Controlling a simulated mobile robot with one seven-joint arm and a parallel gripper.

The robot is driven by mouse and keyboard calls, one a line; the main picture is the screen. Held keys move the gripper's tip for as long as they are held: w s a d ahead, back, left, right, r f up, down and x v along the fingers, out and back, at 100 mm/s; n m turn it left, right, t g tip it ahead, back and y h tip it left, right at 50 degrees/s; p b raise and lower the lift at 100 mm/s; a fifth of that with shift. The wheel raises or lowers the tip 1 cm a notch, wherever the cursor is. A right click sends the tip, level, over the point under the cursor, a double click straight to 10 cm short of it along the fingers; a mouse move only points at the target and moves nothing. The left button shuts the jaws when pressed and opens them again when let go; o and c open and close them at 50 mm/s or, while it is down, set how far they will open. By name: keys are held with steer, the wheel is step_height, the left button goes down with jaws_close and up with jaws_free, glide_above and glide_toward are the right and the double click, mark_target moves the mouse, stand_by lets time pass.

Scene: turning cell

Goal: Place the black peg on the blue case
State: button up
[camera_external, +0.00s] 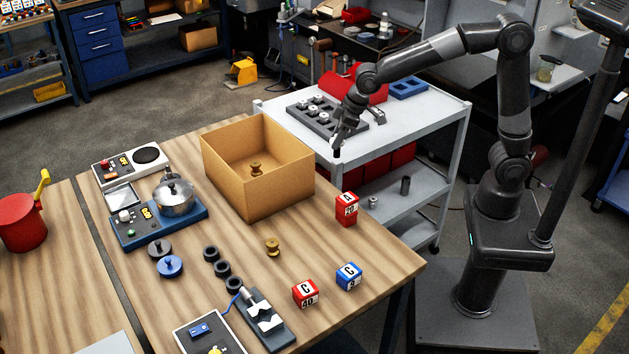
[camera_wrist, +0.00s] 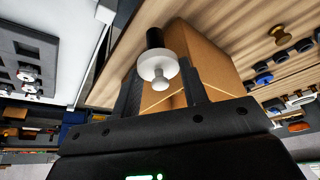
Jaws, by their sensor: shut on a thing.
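My gripper (camera_external: 341,138) is shut on the black peg (camera_external: 337,154) in the air, between the cardboard box and the cart. In the wrist view the peg's black shaft (camera_wrist: 155,39) points away from my gripper (camera_wrist: 161,84), and its pale flanged end (camera_wrist: 157,67) sits between the fingers. A blue-and-white box marked C (camera_external: 348,276), which could be the blue case, stands near the table's front right. A blue open frame (camera_external: 409,88) on the cart is the other blue, case-like thing. My gripper is apart from both.
The open cardboard box (camera_external: 243,200) with a brass spool stands left of my gripper. Red boxes (camera_external: 346,209) (camera_external: 305,293) and a brass spool (camera_external: 272,247) stand on the table (camera_external: 370,240). A dark rack (camera_external: 350,122) lies on the cart (camera_external: 440,105).

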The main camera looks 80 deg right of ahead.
steer(key=s+a+r+n+y, duration=0.15)
steer(key=a+n, duration=0.25)
steer(key=a, duration=1)
steer(key=n+g+y, duration=0.1)
steer(key=n, duration=0.3)
glide_above(350, 270)
step_height(350, 270, down, 4)
steer(key=shift+a+f, duration=0.1)
steer(key=shift+f, duration=2)
steer(key=shift+f, duration=0.15)
steer(key=o, duration=1.1)
